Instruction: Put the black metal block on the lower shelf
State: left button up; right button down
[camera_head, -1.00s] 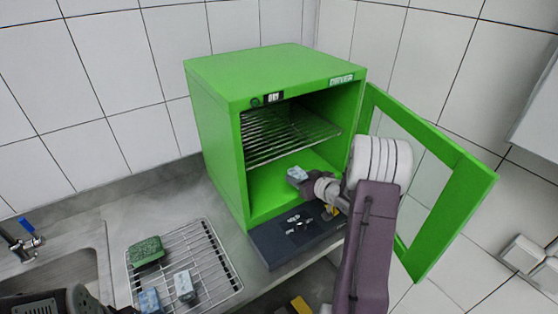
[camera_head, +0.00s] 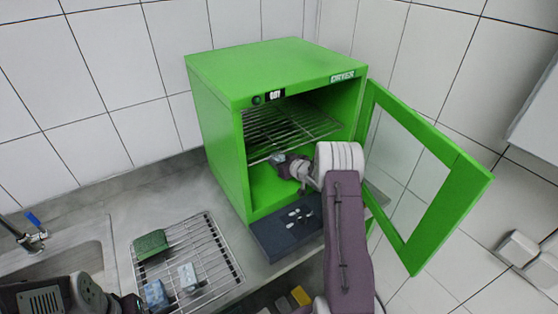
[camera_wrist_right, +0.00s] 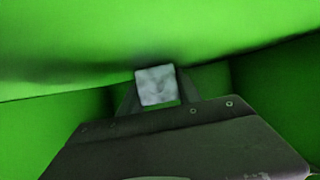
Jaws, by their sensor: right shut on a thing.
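My right gripper (camera_head: 283,160) reaches inside the open green dryer (camera_head: 216,140), just below the front edge of its wire shelf (camera_head: 290,125). It is shut on a small block (camera_wrist_right: 155,85), seen between the fingers in the right wrist view. The block's visible face looks mottled pale grey there, not black. Green walls surround it in that view, and I cannot tell whether it touches the dryer floor (camera_head: 262,190). The lower space is partly hidden by my right wrist. My left arm shows at the bottom left, but its fingertips are not visible.
The dryer's glazed door (camera_head: 455,205) stands open at the right, beside my right arm. A dark panel (camera_head: 275,245) lies in front of the dryer.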

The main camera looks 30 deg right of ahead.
jog(key=shift+s, duration=0.1)
jog(key=c, duration=0.8)
grip_release()
jog(key=shift+f, duration=0.1)
jog(key=shift+c, duration=0.2)
jog(key=shift+r, duration=0.3)
jog(key=b+v, duration=0.1)
jog(key=v, duration=1.1)
jog(key=shift+f, duration=0.15)
